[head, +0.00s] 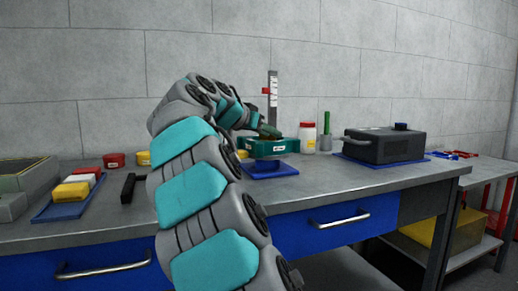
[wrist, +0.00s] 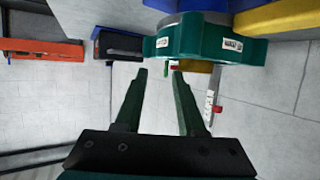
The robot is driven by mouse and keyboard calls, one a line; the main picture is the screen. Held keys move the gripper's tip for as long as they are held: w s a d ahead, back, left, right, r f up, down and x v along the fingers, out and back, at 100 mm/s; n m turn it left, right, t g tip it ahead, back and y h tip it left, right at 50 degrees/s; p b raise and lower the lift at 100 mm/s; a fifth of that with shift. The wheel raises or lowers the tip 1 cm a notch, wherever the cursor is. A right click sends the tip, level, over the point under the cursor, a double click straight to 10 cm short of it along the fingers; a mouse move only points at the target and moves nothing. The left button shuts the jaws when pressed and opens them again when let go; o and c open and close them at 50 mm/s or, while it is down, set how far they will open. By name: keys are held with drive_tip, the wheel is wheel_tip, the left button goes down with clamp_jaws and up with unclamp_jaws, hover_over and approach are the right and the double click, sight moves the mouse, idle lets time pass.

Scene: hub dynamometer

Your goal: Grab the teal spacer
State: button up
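I cannot tell whether this is the spacer itself or a holder. My gripper (head: 268,130) is just above the teal piece in the head view. In the wrist view its two dark green fingers (wrist: 160,74) are apart with nothing held between them, and the teal part lies beside the fingertips.
A blue mat with a dark round part (head: 268,165) lies in front. A white jar with a red lid (head: 307,138), a green rod (head: 326,130) and a dark grey box (head: 385,147) stand to the right. A ruler post (head: 273,95) rises behind. A blue tray (head: 65,206) holds blocks at left.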

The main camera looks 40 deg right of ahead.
drive_tip(key=x, duration=0.7)
drive_tip(key=shift+f, duration=0.15)
clamp_jaws()
idle(1.2)
